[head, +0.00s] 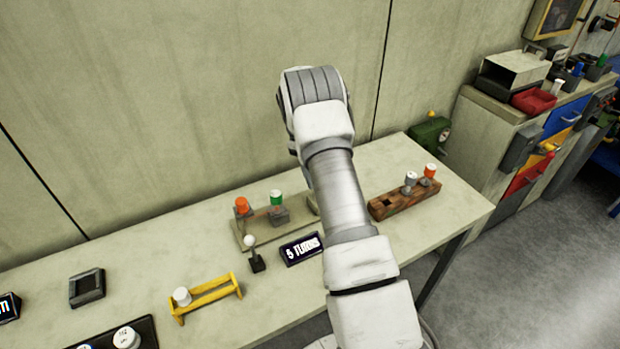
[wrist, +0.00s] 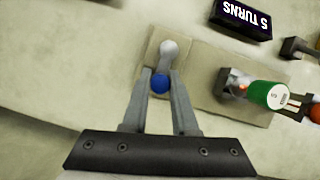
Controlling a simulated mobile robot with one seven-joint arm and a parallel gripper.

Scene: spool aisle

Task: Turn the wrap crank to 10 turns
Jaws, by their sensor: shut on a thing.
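The wrap crank shows in the wrist view as a pale grey arm with a round hub (wrist: 169,48) and a blue knob (wrist: 160,84) at its end. It sits on a beige base plate (wrist: 205,75). My gripper (wrist: 160,77) is shut on the blue knob, one finger on each side. A dark display (head: 301,249) in front of the base reads "5 TURNS"; it also shows upside down in the wrist view (wrist: 243,18). In the head view my arm hides the crank and the gripper.
On the same base stand a green spool (head: 277,198) and an orange spool (head: 241,205). A small white-knobbed lever (head: 250,241) stands beside the display. A wooden block (head: 385,207) with spools lies to the right, and a yellow rack (head: 205,297) at the front left.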

